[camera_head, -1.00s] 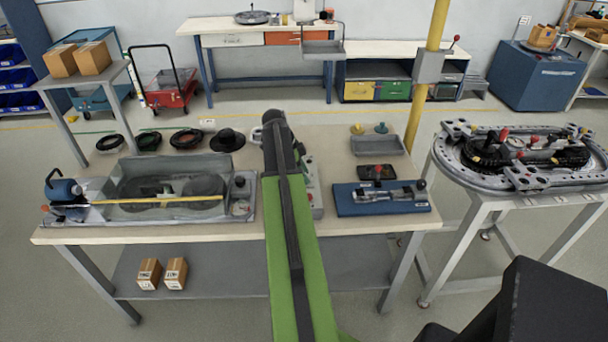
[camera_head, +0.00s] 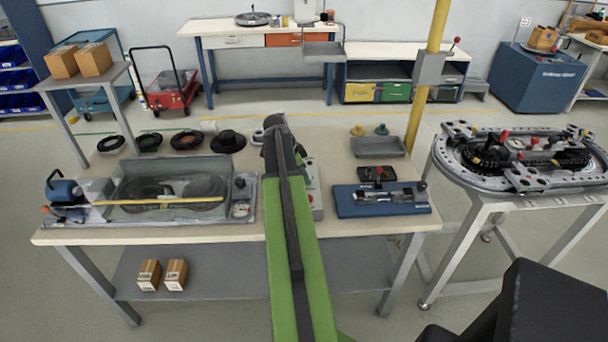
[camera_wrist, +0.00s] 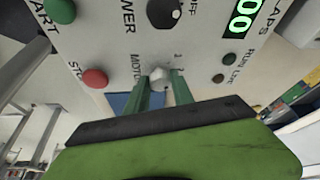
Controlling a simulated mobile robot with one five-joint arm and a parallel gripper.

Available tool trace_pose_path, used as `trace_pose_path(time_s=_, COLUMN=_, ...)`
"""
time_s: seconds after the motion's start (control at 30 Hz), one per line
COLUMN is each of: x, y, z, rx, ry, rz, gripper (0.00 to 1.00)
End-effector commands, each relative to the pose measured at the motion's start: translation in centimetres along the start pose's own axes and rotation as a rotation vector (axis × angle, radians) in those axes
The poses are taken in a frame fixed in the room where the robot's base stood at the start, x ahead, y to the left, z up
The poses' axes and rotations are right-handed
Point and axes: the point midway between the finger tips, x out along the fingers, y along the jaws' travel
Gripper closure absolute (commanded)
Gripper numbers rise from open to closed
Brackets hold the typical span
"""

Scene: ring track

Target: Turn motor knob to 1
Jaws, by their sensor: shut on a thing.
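The control box (camera_wrist: 125,45) fills the upper part of the wrist view, with its lettering seen sideways. The small pale grey motor knob (camera_wrist: 158,75) sits beside the lettering MOTO, the rest of which is hidden. Small number marks stand just right of it; which one it points to I cannot tell. My gripper (camera_wrist: 161,82) has its green fingers on both sides of the knob, shut on it. In the head view the control box (camera_head: 313,185) shows partly behind my green arm, which hides the knob and my fingertips.
Around the knob are a black power knob (camera_wrist: 163,12), a red stop button (camera_wrist: 94,78), a green start button (camera_wrist: 60,10) and a lit green display (camera_wrist: 240,18). A clear-walled machine (camera_head: 150,215) stands left on the table, a blue fixture (camera_head: 350,203) right.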

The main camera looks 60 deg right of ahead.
Motion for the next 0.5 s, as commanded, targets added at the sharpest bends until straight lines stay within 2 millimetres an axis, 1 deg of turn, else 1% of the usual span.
trace_pose_path(time_s=0.5, x=0.0, y=0.32, z=-0.16, rx=-0.45, ry=0.004, rz=-0.192, gripper=1.0)
